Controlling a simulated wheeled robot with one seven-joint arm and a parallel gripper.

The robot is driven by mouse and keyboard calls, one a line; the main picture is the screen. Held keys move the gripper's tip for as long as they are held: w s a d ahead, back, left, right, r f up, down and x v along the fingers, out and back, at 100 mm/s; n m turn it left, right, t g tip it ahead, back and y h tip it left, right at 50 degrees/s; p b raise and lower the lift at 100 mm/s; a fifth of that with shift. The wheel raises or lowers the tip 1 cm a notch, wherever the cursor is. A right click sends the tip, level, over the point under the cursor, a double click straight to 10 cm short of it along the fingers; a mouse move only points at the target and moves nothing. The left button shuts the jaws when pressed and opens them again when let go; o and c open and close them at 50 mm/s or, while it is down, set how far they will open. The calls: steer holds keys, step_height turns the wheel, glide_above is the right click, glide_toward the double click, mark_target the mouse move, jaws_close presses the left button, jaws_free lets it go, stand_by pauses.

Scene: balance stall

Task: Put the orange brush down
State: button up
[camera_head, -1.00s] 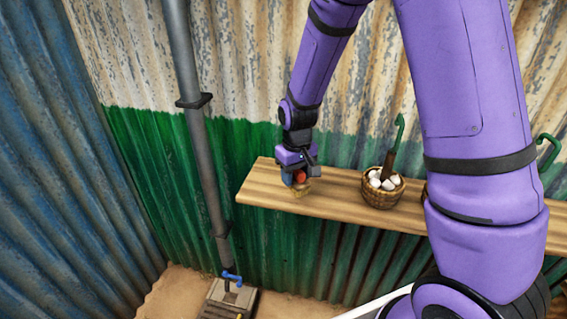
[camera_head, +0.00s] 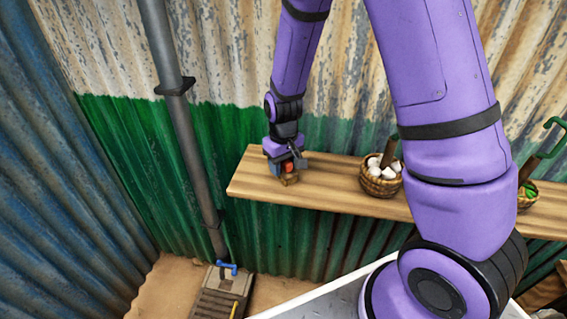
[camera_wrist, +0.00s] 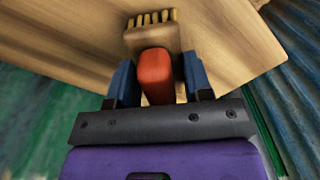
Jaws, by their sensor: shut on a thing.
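The orange brush (camera_wrist: 155,75) is between the two blue fingers of my gripper (camera_wrist: 158,82) in the wrist view. Its orange grip faces the camera, and a tan block with bristles (camera_wrist: 154,36) shows beyond it. In the head view the brush (camera_head: 289,169) shows as a small red-orange spot in my gripper (camera_head: 287,168), at the left end of the wooden shelf (camera_head: 330,193). My gripper is shut on the brush. The tan part is at the shelf surface or just above it; I cannot tell whether it touches.
Another basket (camera_head: 525,196) with green contents is farther right. A grey pipe (camera_head: 180,130) stands left of the shelf, with a blue tap (camera_head: 227,266) low down.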

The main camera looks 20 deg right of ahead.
steer(key=o, duration=1.1)
steer(key=shift+f, duration=0.1)
step_height(320, 180, up, 13)
steer(key=s+d+r+m+t, duration=0.1)
steer(key=s+d+r+t, duration=0.25)
steer(key=s+r, duration=0.85)
steer(key=shift+m+t, duration=0.6)
steer(key=shift+t, duration=0.25)
steer(key=shift+s+d+r, duration=0.55)
steer(key=shift+s+r, duration=0.7)
steer(key=shift+s, duration=0.6)
steer(key=shift+s+d+r, duration=0.6)
steer(key=shift+s+r, duration=0.6)
steer(key=shift+s, duration=0.65)
steer(key=shift+s+d+r, duration=0.55)
steer(key=shift+s+r, duration=0.7)
steer(key=shift+s, duration=0.6)
